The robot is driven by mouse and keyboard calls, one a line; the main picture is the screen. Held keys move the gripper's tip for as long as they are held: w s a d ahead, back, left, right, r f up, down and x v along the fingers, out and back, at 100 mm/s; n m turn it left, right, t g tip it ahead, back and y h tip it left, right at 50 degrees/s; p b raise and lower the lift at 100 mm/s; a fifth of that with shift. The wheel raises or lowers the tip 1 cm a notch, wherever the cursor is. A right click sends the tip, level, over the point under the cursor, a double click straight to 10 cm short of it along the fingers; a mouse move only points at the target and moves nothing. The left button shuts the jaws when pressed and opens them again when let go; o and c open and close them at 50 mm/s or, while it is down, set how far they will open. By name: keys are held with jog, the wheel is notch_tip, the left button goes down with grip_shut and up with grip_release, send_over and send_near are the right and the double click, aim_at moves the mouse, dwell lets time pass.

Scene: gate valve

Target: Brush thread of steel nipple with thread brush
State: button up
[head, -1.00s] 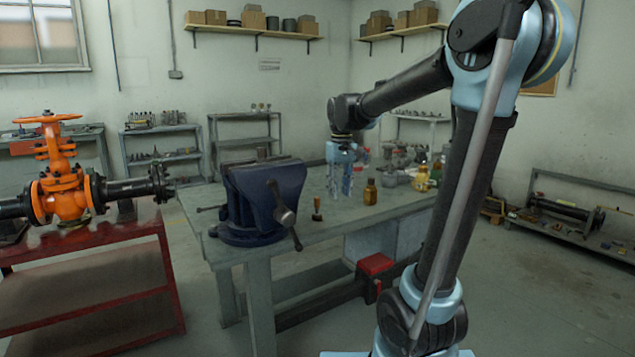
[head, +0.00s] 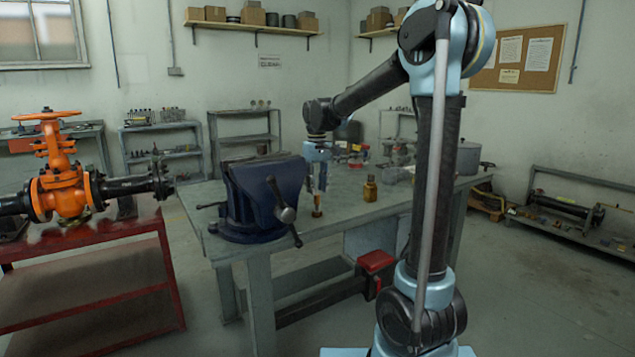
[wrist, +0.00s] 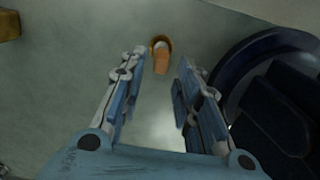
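A small upright tool with an orange handle (head: 317,208), seemingly the thread brush, stands on the grey workbench (head: 345,222), right of the blue vise (head: 262,195). In the wrist view the orange handle (wrist: 161,62) shows beyond and between my fingertips. My gripper (head: 316,187) points down above it, fingers apart, with nothing held. In the head view the fingertips overlap the handle's top; I cannot tell whether they touch. A small grey piece (head: 262,150) shows at the top of the vise; I cannot tell whether it is the steel nipple. No thread is discernible.
The vise jaw (wrist: 285,115) is close to my right finger in the wrist view. An amber bottle (head: 370,189) stands right of my gripper on the bench. An orange gate valve (head: 62,180) sits on a red cart at left. The bench front is clear.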

aim_at(317, 194)
jog(key=shift+f, duration=1.9)
jog(key=shift+s, duration=0.1)
grip_shut()
jog(key=shift+r, duration=2.5)
